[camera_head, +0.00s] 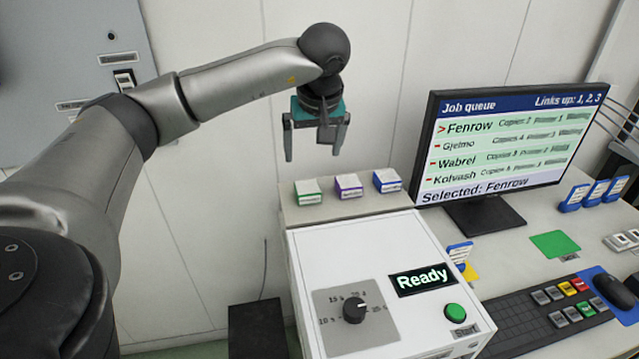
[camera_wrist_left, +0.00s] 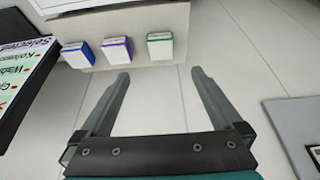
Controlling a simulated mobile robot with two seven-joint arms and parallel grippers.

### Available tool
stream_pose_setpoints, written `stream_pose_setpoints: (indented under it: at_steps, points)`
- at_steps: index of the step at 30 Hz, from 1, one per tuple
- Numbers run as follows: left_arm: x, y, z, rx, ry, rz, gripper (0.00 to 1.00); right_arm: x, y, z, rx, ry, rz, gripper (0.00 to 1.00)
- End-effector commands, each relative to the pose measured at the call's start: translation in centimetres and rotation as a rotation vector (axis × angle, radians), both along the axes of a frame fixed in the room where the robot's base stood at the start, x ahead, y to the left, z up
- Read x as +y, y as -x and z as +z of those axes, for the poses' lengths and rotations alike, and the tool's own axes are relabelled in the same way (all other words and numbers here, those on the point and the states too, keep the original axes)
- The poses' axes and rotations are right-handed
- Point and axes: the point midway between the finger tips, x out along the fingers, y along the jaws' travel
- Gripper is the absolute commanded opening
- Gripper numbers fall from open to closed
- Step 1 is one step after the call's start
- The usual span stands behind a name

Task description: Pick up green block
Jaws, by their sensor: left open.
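The green block (camera_head: 308,192) is a small white-topped box with a green lower band, leftmost of three on the ledge behind the white machine. In the left wrist view the green block (camera_wrist_left: 160,46) is rightmost of the three, just beyond the fingertips. My left gripper (camera_head: 313,152) hangs above and behind the ledge, fingers pointing down, open and empty. It also shows in the left wrist view (camera_wrist_left: 160,76), with a clear gap between its fingers and the block apart from them. My right gripper is not in view.
A purple block (camera_head: 348,187) and a blue block (camera_head: 386,181) stand beside the green one. The white machine (camera_head: 420,237) has a dial, a "Ready" display and a green button. The monitor (camera_head: 510,145) stands to the right. A flat green pad (camera_head: 555,244) lies on the desk.

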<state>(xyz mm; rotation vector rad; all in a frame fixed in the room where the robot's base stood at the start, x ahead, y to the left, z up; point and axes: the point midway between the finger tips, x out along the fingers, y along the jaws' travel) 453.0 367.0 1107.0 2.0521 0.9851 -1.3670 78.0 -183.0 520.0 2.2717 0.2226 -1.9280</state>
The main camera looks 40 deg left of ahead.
Motion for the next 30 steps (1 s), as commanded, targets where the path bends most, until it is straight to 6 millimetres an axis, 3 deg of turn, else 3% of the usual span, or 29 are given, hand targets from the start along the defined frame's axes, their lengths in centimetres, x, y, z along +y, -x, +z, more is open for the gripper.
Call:
stream_pose_setpoints:
  at_steps: [3,8,12,20,30]
  points:
    - [0.7,-0.4,-2.4,0.008,-0.001,0.003,1.00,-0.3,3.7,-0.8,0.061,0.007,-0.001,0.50]
    - [1.7,-1.3,-5.6,0.007,0.001,0.002,1.00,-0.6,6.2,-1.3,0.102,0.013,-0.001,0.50]
    - [2.4,-1.9,-7.7,0.005,0.001,0.001,1.00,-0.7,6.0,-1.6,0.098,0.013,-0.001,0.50]
    - [3.0,-2.5,-9.1,0.003,0.000,0.001,1.00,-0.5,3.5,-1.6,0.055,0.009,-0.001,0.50]
    - [4.7,-3.9,-12.6,0.005,0.001,0.001,1.00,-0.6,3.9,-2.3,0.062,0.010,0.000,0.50]
